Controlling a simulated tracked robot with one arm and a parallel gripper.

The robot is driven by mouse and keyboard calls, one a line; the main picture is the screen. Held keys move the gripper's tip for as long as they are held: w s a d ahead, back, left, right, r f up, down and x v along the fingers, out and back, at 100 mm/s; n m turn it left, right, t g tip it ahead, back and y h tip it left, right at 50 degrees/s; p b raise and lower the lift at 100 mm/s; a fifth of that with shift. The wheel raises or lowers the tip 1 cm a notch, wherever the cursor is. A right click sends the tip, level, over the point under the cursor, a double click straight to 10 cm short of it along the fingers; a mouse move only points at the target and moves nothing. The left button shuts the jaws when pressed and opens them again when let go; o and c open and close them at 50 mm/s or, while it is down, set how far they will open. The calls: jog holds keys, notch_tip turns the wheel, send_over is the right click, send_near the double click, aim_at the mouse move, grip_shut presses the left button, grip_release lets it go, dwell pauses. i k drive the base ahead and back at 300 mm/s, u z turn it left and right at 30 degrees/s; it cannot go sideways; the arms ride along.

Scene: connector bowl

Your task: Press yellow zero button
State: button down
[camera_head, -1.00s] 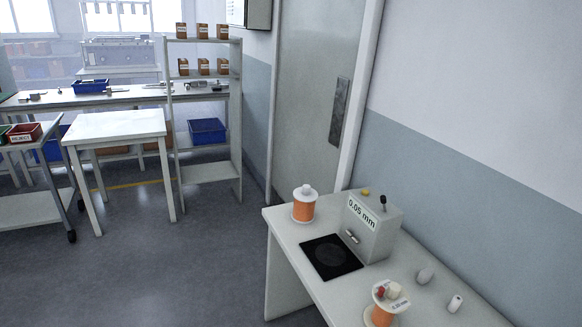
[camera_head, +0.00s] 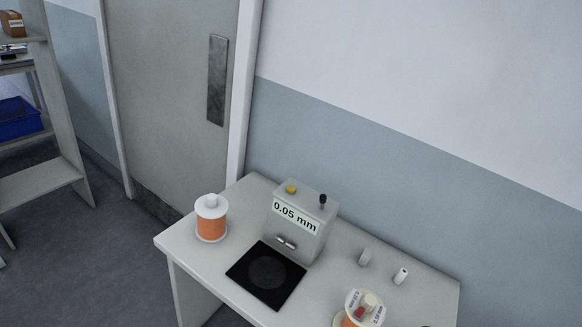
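The yellow button (camera_head: 291,188) sits on the top left of a grey gauge box (camera_head: 304,228). A dark lever or knob (camera_head: 323,200) stands on the top right of the same box. The front of the box carries a label reading "0.05 mm", with small metal parts (camera_head: 286,242) below it. The box stands on a pale table (camera_head: 205,269) against the wall, behind a black square pad (camera_head: 266,275). My gripper is not in view.
An orange spool (camera_head: 211,219) stands left of the box. Another spool (camera_head: 360,308) is at the table's front right, partly cut off.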

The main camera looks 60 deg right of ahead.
aim_at(290, 189)
jog(key=z, duration=0.45)
jog(key=i, duration=0.85)
jog(key=z, duration=0.6)
